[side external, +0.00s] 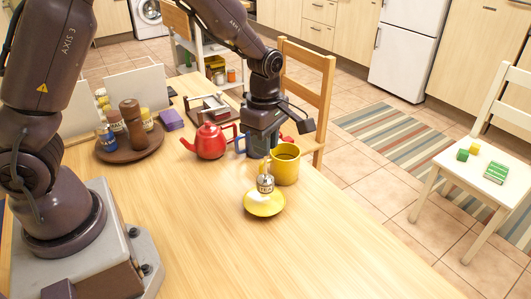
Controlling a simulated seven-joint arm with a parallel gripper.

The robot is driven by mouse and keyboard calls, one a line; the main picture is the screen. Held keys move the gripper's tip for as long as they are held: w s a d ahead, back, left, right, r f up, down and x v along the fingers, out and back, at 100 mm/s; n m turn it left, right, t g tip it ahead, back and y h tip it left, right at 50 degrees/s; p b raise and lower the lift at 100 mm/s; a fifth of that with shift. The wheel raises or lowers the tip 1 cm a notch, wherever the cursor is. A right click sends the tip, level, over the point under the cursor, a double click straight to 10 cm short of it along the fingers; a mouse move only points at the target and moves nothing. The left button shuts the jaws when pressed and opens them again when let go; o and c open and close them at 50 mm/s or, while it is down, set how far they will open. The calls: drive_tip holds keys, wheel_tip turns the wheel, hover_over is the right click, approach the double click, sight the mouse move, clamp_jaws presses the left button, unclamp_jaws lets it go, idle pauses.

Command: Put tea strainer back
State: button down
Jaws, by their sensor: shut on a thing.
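The tea strainer appears to be the small silvery piece with a dark-lettered tag (265,183), just under my gripper. My gripper (264,157) points down and is shut on it by its top end. The strainer is above or on a small yellow saucer (253,211); I cannot tell whether they touch. A yellow mug (287,172) with dark liquid stands right beside it, close to the gripper. The fingertips are small and partly hidden in this view.
A red teapot (209,142) stands left of my gripper, with a blue item partly hidden behind the gripper. A round brown tray (130,153) holds jars and a pepper mill. A wooden chair (318,92) is behind the table. The table front is clear.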

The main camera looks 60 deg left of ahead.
sight(265, 162)
drive_tip(key=shift+w+f, duration=0.1)
drive_tip(key=shift+f, duration=1.45)
drive_tip(key=shift+f, duration=0.2)
drive_tip(key=c, duration=1)
unclamp_jaws()
drive_tip(key=shift+c, duration=0.2)
